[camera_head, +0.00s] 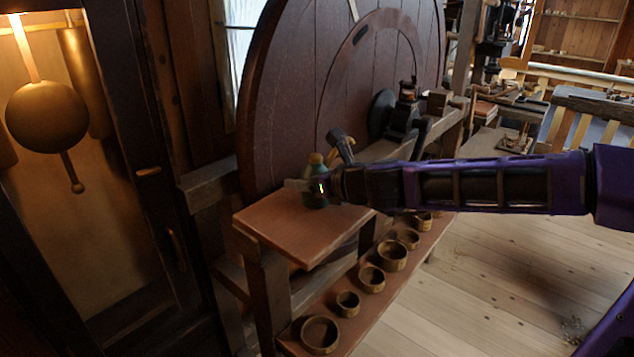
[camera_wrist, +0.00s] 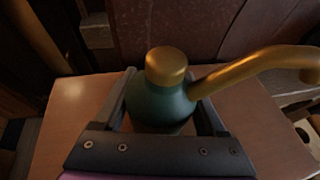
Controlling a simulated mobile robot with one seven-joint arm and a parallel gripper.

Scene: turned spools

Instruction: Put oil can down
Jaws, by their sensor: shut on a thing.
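The oil can (camera_wrist: 160,100) has a dark green body, a brass cap and a long brass spout that points right in the wrist view. My gripper (camera_wrist: 165,105) is shut on its body, with one finger on each side. In the head view the oil can (camera_head: 315,190) is upright over the wooden bench top (camera_head: 290,230), and my gripper (camera_head: 318,188) reaches it from the right. The can's base is at or just above the bench surface; I cannot tell whether it touches. Its lower part is partly hidden by my gripper.
A large dark wooden wheel (camera_head: 290,90) rises right behind the bench. A lower shelf holds several round wooden bowls (camera_head: 392,255). A clock case with a brass pendulum (camera_head: 47,115) stands at the left. The front part of the bench top is clear.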

